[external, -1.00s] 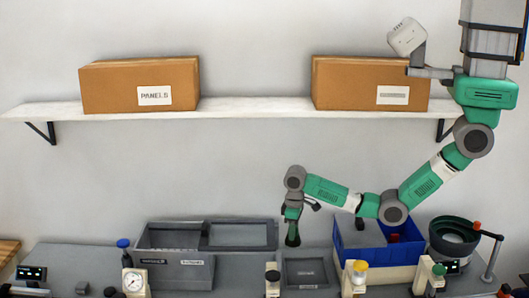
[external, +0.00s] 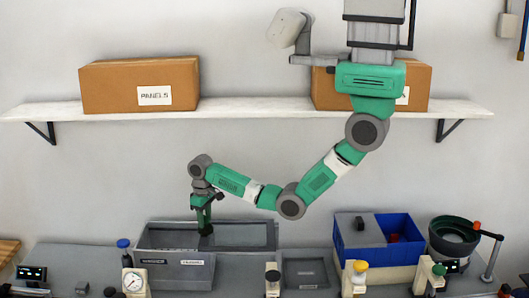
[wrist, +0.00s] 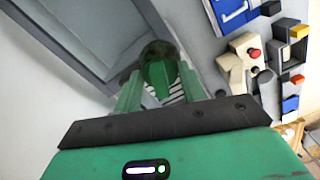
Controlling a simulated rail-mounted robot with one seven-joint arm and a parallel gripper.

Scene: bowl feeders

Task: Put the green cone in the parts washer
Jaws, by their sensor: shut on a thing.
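The green cone (wrist: 158,72) is between my gripper's fingers in the wrist view. My gripper (external: 204,222) is shut on it and points down. In the external view the cone is too small and dark to make out clearly from the fingertips. The grey open-topped tank (external: 180,273), which looks like the parts washer, stands on the bench below my gripper. In the wrist view the grey tank wall (wrist: 68,50) lies to the upper left of the cone.
A blue bin (external: 400,276) and a dark bowl feeder (external: 455,238) stand to the right. A small grey tray (external: 305,283) lies between tank and bin. A gauge (external: 133,282) and several small fixtures line the front. A shelf (external: 240,110) with cardboard boxes runs above.

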